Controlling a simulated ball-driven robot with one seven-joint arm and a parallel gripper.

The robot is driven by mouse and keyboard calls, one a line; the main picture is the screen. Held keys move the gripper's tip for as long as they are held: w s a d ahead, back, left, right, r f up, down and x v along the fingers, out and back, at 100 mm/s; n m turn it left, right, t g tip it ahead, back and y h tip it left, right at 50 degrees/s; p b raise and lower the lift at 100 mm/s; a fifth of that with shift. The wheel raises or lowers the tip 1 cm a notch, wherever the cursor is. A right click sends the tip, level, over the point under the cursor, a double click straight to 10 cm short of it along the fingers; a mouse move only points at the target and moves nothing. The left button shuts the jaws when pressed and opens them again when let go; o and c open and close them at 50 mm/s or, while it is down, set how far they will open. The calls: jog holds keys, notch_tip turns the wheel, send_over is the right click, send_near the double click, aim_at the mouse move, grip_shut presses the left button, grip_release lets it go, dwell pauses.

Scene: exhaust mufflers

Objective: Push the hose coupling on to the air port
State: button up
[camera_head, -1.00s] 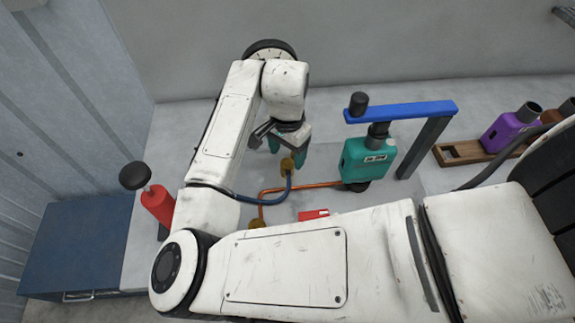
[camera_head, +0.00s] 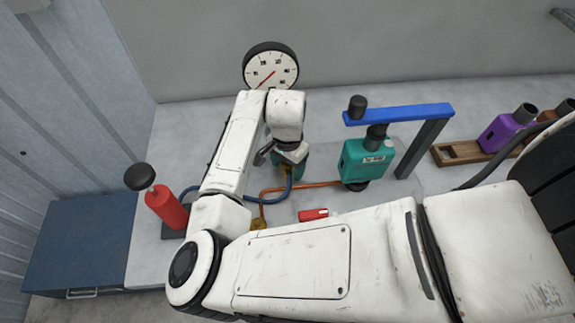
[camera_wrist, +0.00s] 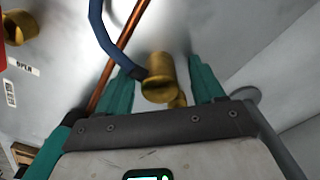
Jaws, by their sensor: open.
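The brass hose coupling (camera_head: 286,171) sits at the end of a blue hose (camera_head: 274,199) on the bench, partly hidden by my gripper. In the wrist view the coupling (camera_wrist: 160,82) lies between my two teal fingers, with clear gaps at its sides. My gripper (camera_wrist: 163,75) is open around it, not closed on it. A second brass fitting (camera_head: 258,224), likely the air port, stands on the bench at the end of a copper pipe (camera_head: 300,187), partly behind my arm. A brass fitting (camera_wrist: 20,26) also shows at upper left in the wrist view.
A teal muffler (camera_head: 366,160) stands under a blue clamp bar (camera_head: 400,113) at right. A red valve piece (camera_head: 313,214) lies near my arm. A red pump-like handle (camera_head: 166,208) stands left, and a gauge (camera_head: 270,68) is behind. Purple muffler (camera_head: 507,130) sits far right.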

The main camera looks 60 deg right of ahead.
jog(key=c, duration=1)
notch_tip(320, 180, up, 10)
jog(key=shift+r+b, duration=0.1)
jog(key=shift+b, duration=0.65)
jog(key=shift+c, duration=0.2)
jog(key=shift+a, duration=0.1)
